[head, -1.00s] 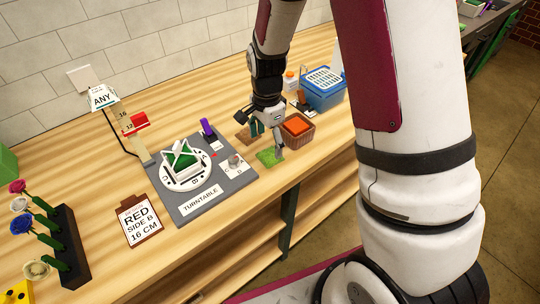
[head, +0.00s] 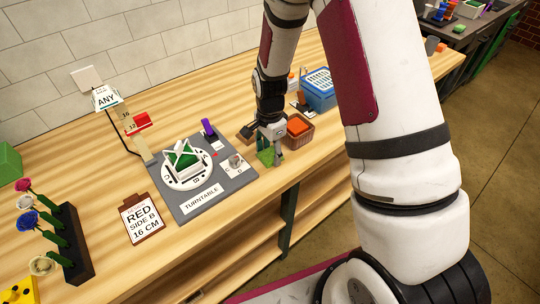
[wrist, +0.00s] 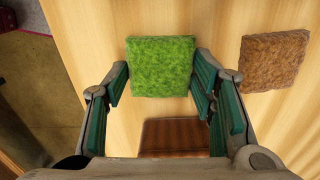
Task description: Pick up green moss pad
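The green moss pad (wrist: 161,66) lies flat on the wooden table, square and bright green in the wrist view. In the head view its front part (head: 265,158) shows below my gripper (head: 272,143), which hides the rest. In the wrist view my gripper (wrist: 161,78) is open, one green-padded finger at the pad's left side and one at its right. The fingertips look close to the pad's side edges; I cannot tell whether they touch.
A brown pad (wrist: 275,61) lies to the right in the wrist view. A brown basket (head: 301,141) with an orange block stands right beside my gripper, with a blue crate (head: 320,97) behind. The grey turntable board (head: 204,205) is to the left. The table's front edge is near.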

